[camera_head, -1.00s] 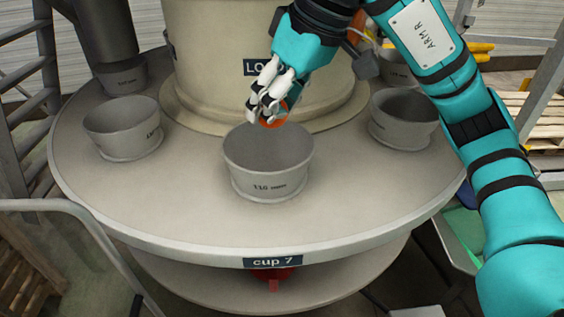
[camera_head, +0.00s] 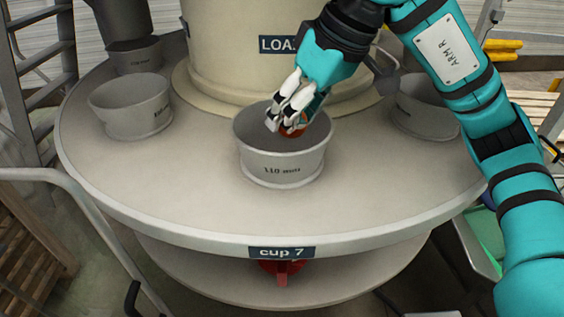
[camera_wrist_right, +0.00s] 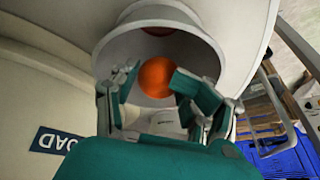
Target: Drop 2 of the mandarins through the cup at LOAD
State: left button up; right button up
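A grey cup (camera_head: 250,163) marked 110 mm stands on the round table at the LOAD sign (camera_head: 278,45), above the "cup 7" label (camera_head: 281,253). In the right wrist view the mandarin (camera_wrist_right: 157,77) sits between the fingers, over the cup's inside (camera_wrist_right: 110,58). A dark red patch (camera_wrist_right: 158,31) shows at the cup's bottom; I cannot tell what it is. My left gripper is not in view.
Other grey cups stand to the left (camera_head: 130,108) and right (camera_head: 420,112) on the round table (camera_head: 180,190). A cream column (camera_head: 225,75) rises behind the LOAD cup. A metal rail (camera_head: 75,190) runs at the left. A red part (camera_head: 283,270) shows under the table edge.

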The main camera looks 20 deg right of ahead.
jog(key=o, duration=0.8)
jog(key=shift+s+a, duration=0.1)
jog(key=shift+a, duration=0.05)
jog(key=shift+r, duration=0.15)
jog(key=v, duration=1.1)
jog(key=shift+s+d+r, duration=0.1)
jog(key=shift+d+r, duration=0.1)
jog(key=shift+r, duration=0.15)
